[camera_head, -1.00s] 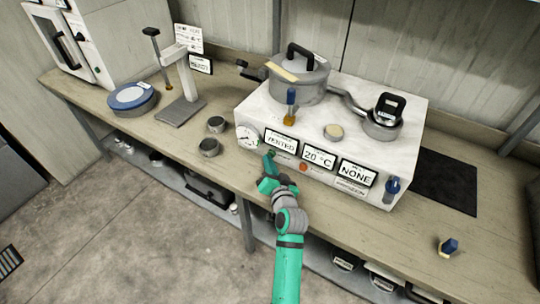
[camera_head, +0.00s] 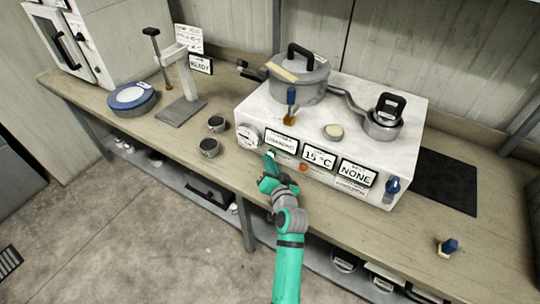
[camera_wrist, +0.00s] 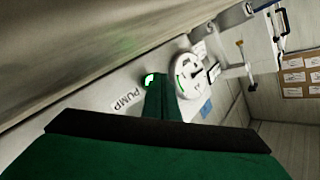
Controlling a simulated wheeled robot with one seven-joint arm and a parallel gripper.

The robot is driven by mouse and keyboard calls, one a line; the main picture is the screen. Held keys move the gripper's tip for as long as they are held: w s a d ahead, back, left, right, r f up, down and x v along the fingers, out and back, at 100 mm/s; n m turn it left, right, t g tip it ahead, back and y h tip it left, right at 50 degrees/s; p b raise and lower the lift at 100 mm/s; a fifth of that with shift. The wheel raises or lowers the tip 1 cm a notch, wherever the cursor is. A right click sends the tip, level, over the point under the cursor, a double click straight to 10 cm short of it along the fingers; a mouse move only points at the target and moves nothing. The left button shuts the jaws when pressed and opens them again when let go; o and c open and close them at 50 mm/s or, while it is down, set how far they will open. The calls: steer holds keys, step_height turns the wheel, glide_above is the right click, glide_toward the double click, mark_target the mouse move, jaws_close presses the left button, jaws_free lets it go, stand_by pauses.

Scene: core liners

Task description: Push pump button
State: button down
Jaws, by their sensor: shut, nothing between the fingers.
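A dial gauge (camera_head: 248,137) sits left of the displays, which read "15 °C" (camera_head: 319,157) and "NONE" (camera_head: 356,173). A blue knob (camera_head: 392,185) is at the right. A lidded pot (camera_head: 298,82) stands on top.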

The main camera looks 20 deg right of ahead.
steer(key=shift+s+a, duration=0.1)
steer(key=shift+a, duration=0.05)
steer(key=shift+s+a, duration=0.9)
steer(key=shift+a, duration=0.25)
steer(key=shift+s+a, duration=0.85)
steer(key=shift+a, duration=0.3)
steer(key=shift+d, duration=0.1)
